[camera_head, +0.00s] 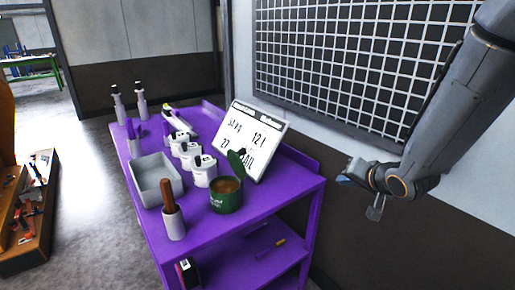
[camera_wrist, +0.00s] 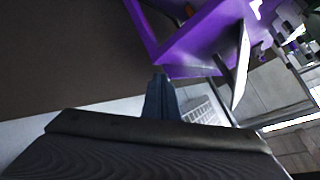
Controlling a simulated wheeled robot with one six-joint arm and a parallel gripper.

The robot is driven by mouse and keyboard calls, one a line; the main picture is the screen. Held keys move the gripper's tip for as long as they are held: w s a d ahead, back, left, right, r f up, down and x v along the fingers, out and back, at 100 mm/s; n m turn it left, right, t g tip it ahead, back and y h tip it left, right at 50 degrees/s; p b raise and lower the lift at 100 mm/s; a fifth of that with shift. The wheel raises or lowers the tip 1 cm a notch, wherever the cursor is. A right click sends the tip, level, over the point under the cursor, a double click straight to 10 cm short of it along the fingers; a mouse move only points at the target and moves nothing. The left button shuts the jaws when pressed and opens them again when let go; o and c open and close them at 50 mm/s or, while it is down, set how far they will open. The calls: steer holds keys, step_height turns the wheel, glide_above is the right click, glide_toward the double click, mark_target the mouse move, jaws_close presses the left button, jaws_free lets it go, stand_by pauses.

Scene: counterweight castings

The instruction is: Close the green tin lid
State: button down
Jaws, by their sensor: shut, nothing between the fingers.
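The green tin (camera_head: 226,196) stands upright near the front right corner of the purple cart top in the head view. Its round green lid (camera_head: 237,163) is tilted up at the tin's back edge, and the brown inside shows. My gripper (camera_head: 345,180) is up to the right of the cart, in front of the wall, well apart from the tin. In the wrist view my gripper (camera_wrist: 161,82) has its fingers together with nothing between them. I cannot make out the tin in the wrist view.
A white board (camera_head: 256,137) with numbers leans right behind the lid. A brown-handled tool in a white holder (camera_head: 173,222), a grey bin (camera_head: 157,180) and several white containers (camera_head: 204,172) stand left of the tin. The cart's raised right edge (camera_head: 290,157) lies toward my arm.

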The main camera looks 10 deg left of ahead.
mark_target(241, 162)
steer(key=s+a+r+g+y+p, duration=0.1)
steer(key=s+a+r+y, duration=0.1)
steer(key=a+r+y, duration=0.35)
steer(key=s+a+r+g+y+p, duration=0.1)
steer(key=a+r+y, duration=0.2)
steer(key=a+y, duration=0.45)
steer(key=w+a+f+h+p, duration=0.1)
steer(key=a+p, duration=0.3)
steer(key=a, duration=0.9)
steer(key=shift+w+f+m+h, duration=0.15)
steer(key=shift+f+m+h, duration=0.1)
steer(key=shift+m+h, duration=0.2)
steer(key=shift+a, duration=0.1)
